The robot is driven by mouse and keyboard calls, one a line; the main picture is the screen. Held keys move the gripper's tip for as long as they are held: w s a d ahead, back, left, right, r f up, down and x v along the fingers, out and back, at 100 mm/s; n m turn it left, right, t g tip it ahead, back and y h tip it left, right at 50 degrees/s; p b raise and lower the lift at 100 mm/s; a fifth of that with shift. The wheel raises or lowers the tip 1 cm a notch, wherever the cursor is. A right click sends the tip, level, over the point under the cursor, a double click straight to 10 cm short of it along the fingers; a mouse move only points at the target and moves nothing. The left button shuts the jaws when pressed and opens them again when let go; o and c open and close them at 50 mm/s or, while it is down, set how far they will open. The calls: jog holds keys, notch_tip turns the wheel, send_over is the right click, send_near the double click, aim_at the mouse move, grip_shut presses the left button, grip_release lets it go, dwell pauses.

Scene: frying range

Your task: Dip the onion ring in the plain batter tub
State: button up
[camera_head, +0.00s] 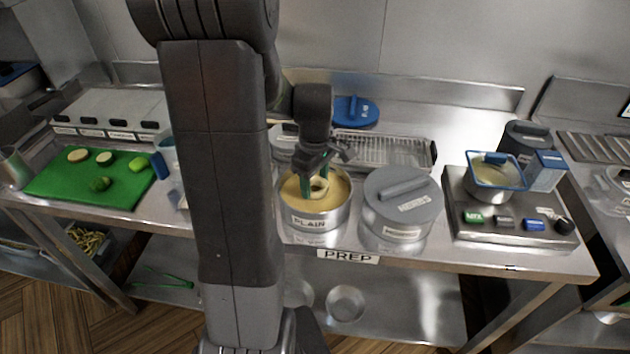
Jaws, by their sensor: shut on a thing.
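The plain batter tub (315,222) is a round metal tub labelled PLAIN, open and filled with yellow batter, on the front part of the counter. My gripper (314,188) points down inside its rim, with green fingertips shut on the pale onion ring (320,185). The ring is at or just over the batter surface; I cannot tell how much of it is under. My arm hides the counter to the left of the tub.
A lidded HERBS tub (400,212) stands close to the right. Behind are a wire rack tray (385,151) and a blue lid (355,110). A green board (75,190) with cut vegetables lies left. A steel platform (515,217) with a blue-rimmed pot (497,172) is at right.

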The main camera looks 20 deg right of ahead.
jog(key=shift+r+p, duration=2)
jog(key=shift+r, duration=0.95)
jog(key=shift+r, duration=0.1)
notch_tip(320, 180, up, 3)
jog(key=shift+f+p, duration=0.1)
jog(key=shift+p, duration=1.05)
